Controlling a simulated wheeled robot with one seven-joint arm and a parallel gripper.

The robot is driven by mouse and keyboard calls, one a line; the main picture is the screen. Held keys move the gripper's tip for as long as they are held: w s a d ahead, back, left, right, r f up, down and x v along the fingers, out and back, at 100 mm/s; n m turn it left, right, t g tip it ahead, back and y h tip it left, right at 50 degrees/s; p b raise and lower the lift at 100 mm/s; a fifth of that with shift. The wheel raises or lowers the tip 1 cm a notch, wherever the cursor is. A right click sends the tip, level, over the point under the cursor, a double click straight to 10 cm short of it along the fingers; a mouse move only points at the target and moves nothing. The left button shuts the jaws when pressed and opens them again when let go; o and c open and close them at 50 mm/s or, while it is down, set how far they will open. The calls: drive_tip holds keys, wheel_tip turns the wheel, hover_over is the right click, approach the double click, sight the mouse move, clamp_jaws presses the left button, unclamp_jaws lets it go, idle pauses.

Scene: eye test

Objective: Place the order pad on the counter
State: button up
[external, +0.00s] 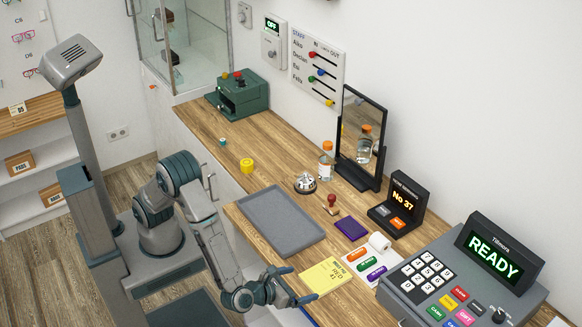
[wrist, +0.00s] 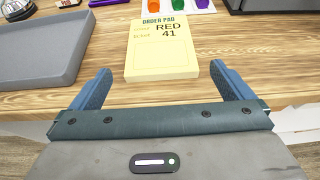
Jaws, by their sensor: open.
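The order pad (external: 322,276) is a yellow pad reading "RED 41" in the wrist view (wrist: 160,52). It lies flat on the wooden counter (external: 270,236), close to the front edge. My gripper (external: 298,284) is open and empty at the pad's near end. In the wrist view my gripper's fingertips (wrist: 161,70) stand wide apart, one to each side of the pad's near end, with gaps between them and the pad.
A grey tray (external: 281,221) lies left of the pad. Beyond it are a purple pad (external: 352,229), a card with coloured tags (external: 366,263), a bell (external: 305,183) and a stamp (external: 332,204). The cash register (external: 440,290) stands right. Bare wood surrounds the pad.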

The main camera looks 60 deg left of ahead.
drive_tip(key=v, duration=0.6)
drive_tip(key=w+a+r+n+y, duration=0.1)
drive_tip(key=w+a+n, duration=0.1)
drive_tip(key=a, duration=0.1)
drive_tip(key=w+a+n+g+y, duration=0.1)
drive_tip(key=w+a+n, duration=0.1)
drive_tip(key=w+a, duration=0.1)
drive_tip(key=w+a+r+n+g+y, duration=0.1)
drive_tip(key=w+a, duration=0.2)
drive_tip(key=shift+w+a+r+n+y, duration=0.1)
drive_tip(key=shift+a+r+n+y, duration=0.1)
drive_tip(key=shift+r+n+y, duration=0.15)
drive_tip(key=w+a+r+n+g+y, duration=0.1)
drive_tip(key=w+a+n+g, duration=0.1)
drive_tip(key=a+n, duration=0.35)
drive_tip(key=w+a+r+n+g+y, duration=0.1)
drive_tip(key=w+a+n+g, duration=0.15)
drive_tip(key=a, duration=0.65)
drive_tip(key=s+a+r+n+g+h, duration=0.2)
drive_tip(key=s+a+n, duration=0.2)
drive_tip(key=a+n, duration=0.7)
drive_tip(key=s+a+r+n+g+h, duration=0.2)
drive_tip(key=s+a+n+h, duration=0.1)
drive_tip(key=a+n, duration=0.8)
drive_tip(key=shift+s+h, duration=0.35)
drive_tip(key=shift+s, duration=0.2)
